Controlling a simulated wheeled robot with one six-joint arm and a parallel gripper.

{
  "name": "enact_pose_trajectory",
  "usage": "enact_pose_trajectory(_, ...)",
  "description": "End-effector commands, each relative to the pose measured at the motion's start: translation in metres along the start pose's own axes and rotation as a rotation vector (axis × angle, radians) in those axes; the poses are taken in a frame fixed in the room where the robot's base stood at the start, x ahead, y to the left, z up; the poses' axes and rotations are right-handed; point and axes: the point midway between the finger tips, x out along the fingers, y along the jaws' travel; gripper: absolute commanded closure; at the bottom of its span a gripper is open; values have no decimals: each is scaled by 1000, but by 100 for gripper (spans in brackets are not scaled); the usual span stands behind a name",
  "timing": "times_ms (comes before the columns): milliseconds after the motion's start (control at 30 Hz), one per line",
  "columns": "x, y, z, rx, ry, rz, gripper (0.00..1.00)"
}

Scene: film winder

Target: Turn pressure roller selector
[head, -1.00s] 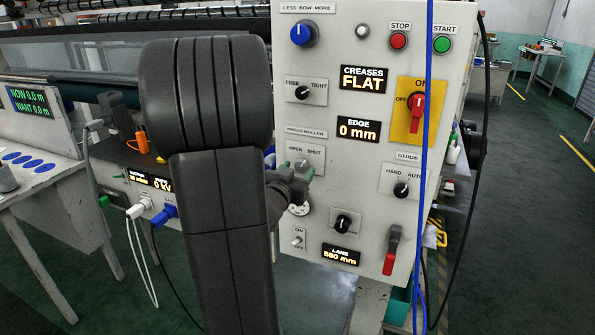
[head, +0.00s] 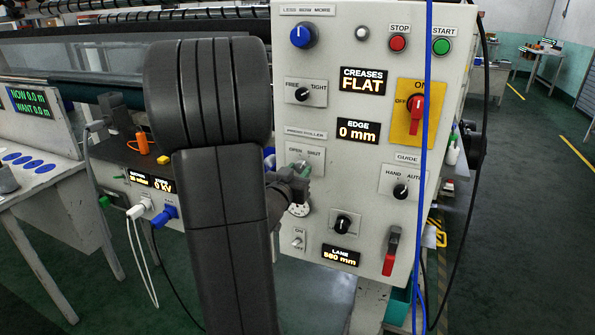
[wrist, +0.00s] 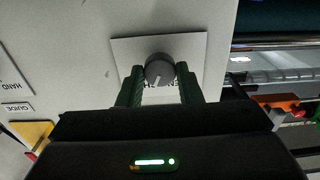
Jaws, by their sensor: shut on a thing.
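The pressure roller selector is a round grey knob (wrist: 159,70) with a white pointer line, on a light plate (head: 317,154) labelled OPEN and SHUT. In the wrist view the panel appears upside down and the pointer line runs toward the bottom of the picture, on the lettered side of the plate. My gripper (wrist: 160,80) has its two green fingers on either side of the knob, shut on it. In the head view my gripper (head: 300,168) reaches the plate from the lower left and largely hides the knob.
A blue cable (head: 427,130) hangs down the panel's right side. A red handle (head: 390,255) sits at lower right.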

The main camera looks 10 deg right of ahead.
Motion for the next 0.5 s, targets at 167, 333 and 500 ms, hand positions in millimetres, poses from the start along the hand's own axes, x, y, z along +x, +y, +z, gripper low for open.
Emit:
enact_pose_trajectory(167,0,0,-2,-119,-3,0,91)
enact_pose_trajectory(333,0,0,-2,-272,-3,0,91)
enact_pose_trajectory(500,0,0,-2,-435,-3,0,91)
